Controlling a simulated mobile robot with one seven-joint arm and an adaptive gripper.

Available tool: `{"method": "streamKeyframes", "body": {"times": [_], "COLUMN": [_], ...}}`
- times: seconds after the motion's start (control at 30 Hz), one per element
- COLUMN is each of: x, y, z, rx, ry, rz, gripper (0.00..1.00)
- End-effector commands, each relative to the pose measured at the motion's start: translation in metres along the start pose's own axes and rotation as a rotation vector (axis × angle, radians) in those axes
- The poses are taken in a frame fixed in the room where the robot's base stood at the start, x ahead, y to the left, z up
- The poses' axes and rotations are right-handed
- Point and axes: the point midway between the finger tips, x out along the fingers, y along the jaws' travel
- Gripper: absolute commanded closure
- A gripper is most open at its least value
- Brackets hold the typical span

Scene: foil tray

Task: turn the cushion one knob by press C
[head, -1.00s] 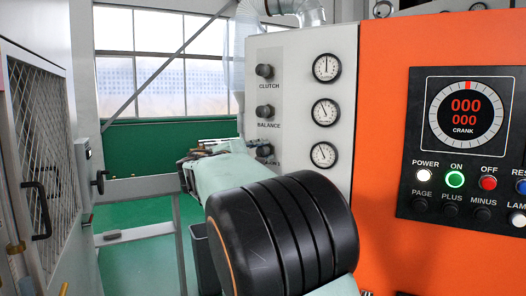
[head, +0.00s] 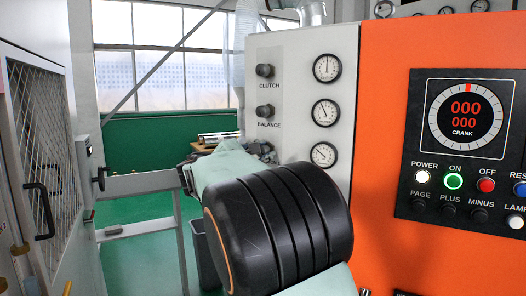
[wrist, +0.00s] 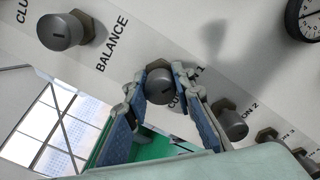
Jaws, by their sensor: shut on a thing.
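The cushion one knob (wrist: 158,86) is a grey round knob with a dark slot on a bronze collar. In the wrist view it sits between the blue-padded fingertips of my gripper (wrist: 161,80), which is shut on it. The label beside it is partly covered by a finger. The lowest gauge (head: 323,155) is to the right of my gripper.
The cushion two knob (wrist: 232,124) is close beside my right finger, with the cushion three knob (wrist: 267,138) beyond it. The clutch knob (head: 264,71) is higher on the panel. An orange cabinet (head: 382,150) stands at right, a mesh door (head: 40,140) at left.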

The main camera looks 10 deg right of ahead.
Motion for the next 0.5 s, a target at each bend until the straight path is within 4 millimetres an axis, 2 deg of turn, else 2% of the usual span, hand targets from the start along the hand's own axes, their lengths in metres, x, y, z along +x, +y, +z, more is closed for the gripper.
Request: {"method": "streamKeyframes", "body": {"times": [0.27, 0.3, 0.43, 0.5], "x": [-0.0001, -0.0001, -0.0001, -0.0001], "y": [-0.0007, -0.0007, -0.0005, -0.0004], "z": [-0.0009, -0.0009, -0.0007, -0.0006], "rx": [0.000, 0.000, 0.000, 0.000], "ry": [0.001, 0.001, 0.001, 0.001], "rz": [-0.001, -0.001, -0.001, 0.000], "gripper": [1.00, 0.73, 0.59, 0.59]}}
